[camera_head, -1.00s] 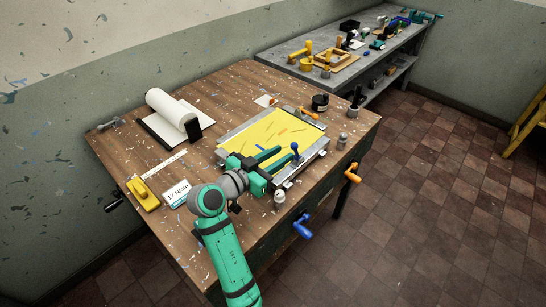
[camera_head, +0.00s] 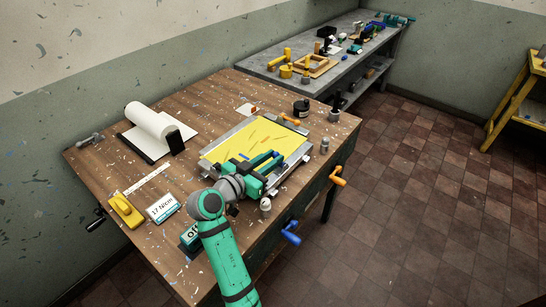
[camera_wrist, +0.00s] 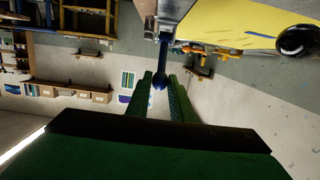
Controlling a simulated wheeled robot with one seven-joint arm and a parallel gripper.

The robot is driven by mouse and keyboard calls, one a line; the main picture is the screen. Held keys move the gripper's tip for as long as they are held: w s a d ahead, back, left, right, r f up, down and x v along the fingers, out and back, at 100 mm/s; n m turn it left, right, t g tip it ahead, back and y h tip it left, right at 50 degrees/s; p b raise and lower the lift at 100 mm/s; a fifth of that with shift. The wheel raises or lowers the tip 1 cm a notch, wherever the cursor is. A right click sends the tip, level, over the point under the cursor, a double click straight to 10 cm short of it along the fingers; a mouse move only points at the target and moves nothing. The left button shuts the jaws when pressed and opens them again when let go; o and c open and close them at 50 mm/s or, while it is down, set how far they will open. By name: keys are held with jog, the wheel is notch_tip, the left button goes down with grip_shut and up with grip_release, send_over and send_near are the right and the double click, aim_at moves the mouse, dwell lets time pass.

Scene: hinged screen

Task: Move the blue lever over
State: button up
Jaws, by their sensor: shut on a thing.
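The blue lever (camera_head: 275,154) is at the front right side of the frame with the yellow screen (camera_head: 255,138) on the table. It leans low over the frame's near side. In the wrist view its blue stem and round knob (camera_wrist: 160,82) hang between the green fingers. My gripper (camera_head: 268,163) reaches in from the left and is shut on the lever's knob end; it also shows in the wrist view (camera_wrist: 159,90). The lever's foot is partly hidden by the fingers in the head view.
A blue handle (camera_head: 291,232) and an orange handle (camera_head: 338,177) stick out from the table's front side. A small jar (camera_head: 265,205) stands close beside my gripper. A paper roll (camera_head: 153,120), a yellow tool (camera_head: 124,211) and a label card (camera_head: 162,208) lie to the left.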

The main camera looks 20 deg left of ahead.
jog(key=shift+s+f, duration=0.4)
jog(key=shift+s, duration=0.1)
jog(key=shift+a, duration=0.1)
jog(key=shift+s+a, duration=0.2)
jog(key=shift+a, duration=0.05)
jog(key=shift+s+a+f, duration=0.2)
jog(key=shift+s+f, duration=0.5)
jog(key=shift+f, duration=0.15)
